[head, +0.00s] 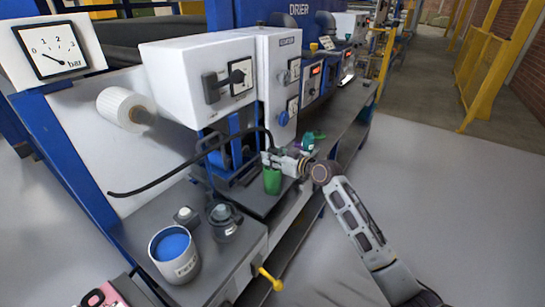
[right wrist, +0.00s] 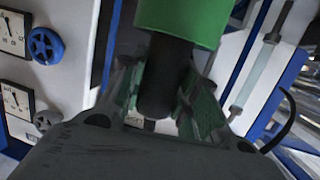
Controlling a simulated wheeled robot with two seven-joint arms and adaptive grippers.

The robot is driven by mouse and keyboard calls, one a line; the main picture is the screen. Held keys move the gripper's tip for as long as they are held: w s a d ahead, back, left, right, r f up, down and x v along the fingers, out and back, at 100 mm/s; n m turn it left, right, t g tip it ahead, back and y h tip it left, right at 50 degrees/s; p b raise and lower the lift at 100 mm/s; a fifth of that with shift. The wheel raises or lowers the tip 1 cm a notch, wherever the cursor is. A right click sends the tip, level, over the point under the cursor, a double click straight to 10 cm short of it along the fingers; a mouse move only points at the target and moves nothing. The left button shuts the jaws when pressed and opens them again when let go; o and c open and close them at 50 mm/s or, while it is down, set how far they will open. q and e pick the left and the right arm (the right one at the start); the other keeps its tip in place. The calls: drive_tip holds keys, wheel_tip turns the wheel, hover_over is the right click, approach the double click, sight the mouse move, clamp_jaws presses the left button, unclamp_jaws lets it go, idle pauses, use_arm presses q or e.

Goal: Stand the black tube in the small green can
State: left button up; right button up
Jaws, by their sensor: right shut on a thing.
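The small green can (head: 272,182) stands upright on the dark bench top in the head view. My right gripper (head: 271,161) is just above its mouth, with the arm reaching in from the right. In the right wrist view the fingers are closed around the thick black tube (right wrist: 167,80), and the green can (right wrist: 182,22) fills the top edge. The can's edge covers one end of the tube. I cannot tell whether that end is inside the can or behind it. In the head view the gripper hides the tube. My left gripper is not in view.
A thin black hose (head: 160,182) arches from the left towards my right gripper. A white machine (head: 200,65) rises behind.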

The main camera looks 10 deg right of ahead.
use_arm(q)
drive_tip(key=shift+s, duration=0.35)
use_arm(e)
drive_tip(key=o, duration=1)
drive_tip(key=shift+o, duration=0.2)
drive_tip(key=shift+v, duration=0.85)
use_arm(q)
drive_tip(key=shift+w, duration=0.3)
use_arm(e)
drive_tip(key=v, duration=1)
drive_tip(key=shift+s+r, duration=0.1)
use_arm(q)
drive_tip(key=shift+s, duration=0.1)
use_arm(e)
drive_tip(key=shift+d, duration=0.1)
